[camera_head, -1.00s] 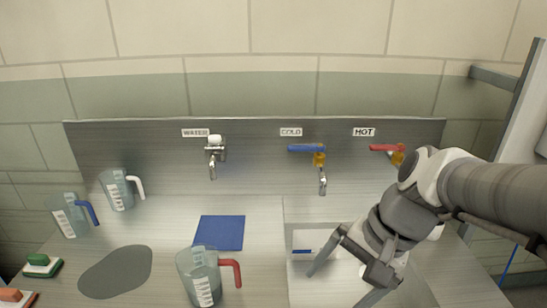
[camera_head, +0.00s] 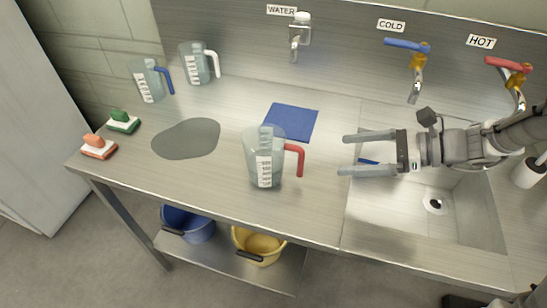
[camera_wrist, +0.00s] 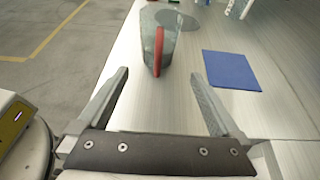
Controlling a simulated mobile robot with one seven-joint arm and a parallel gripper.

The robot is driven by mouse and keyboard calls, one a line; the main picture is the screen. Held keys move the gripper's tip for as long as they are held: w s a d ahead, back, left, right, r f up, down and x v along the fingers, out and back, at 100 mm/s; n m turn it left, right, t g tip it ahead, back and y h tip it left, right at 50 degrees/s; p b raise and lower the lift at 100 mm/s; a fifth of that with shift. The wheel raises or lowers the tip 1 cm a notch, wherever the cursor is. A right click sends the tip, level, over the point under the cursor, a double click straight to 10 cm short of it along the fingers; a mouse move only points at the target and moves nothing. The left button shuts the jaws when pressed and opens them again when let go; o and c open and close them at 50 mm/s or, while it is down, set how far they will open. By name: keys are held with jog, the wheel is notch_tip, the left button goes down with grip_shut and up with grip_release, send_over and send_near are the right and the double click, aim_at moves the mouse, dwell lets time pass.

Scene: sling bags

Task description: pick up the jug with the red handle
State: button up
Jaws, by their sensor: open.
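The clear jug with the red handle (camera_head: 263,158) stands upright on the steel counter, with its handle on the right side towards my gripper. My gripper (camera_head: 345,154) is open and empty, to the right of the jug, its fingers pointing left at the handle with a gap between. In the wrist view the jug (camera_wrist: 172,42) stands ahead of the open fingers (camera_wrist: 163,80), its red handle facing me and roughly centred between them.
A blue-handled jug (camera_head: 147,82) and a white-handled jug (camera_head: 194,66) stand at the back left. A blue cloth (camera_head: 291,122) lies behind the red-handled jug. A grey patch (camera_head: 186,139) and two brushes, green (camera_head: 123,121) and orange (camera_head: 98,146), are left. The sink (camera_head: 467,222) is at right.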

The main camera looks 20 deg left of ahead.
jog(key=b, duration=0.2)
send_near(275, 160)
jog(key=w+a+f, duration=0.1)
jog(key=a+f, duration=0.1)
jog(key=f, duration=0.1)
jog(key=w+a+f, duration=0.1)
jog(key=shift+w+a+f, duration=0.25)
jog(key=shift+w, duration=0.1)
jog(key=shift+f+b+x, duration=0.15)
jog(key=shift+b+x, duration=0.05)
jog(key=shift+x, duration=1.1)
jog(key=shift+f+b+x, duration=0.1)
jog(key=shift+b+x, duration=0.1)
jog(key=shift+x, duration=1.1)
jog(key=shift+s+d, duration=0.1)
jog(key=c, duration=1.5)
jog(key=shift+o, duration=0.2)
jog(key=shift+r, duration=0.1)
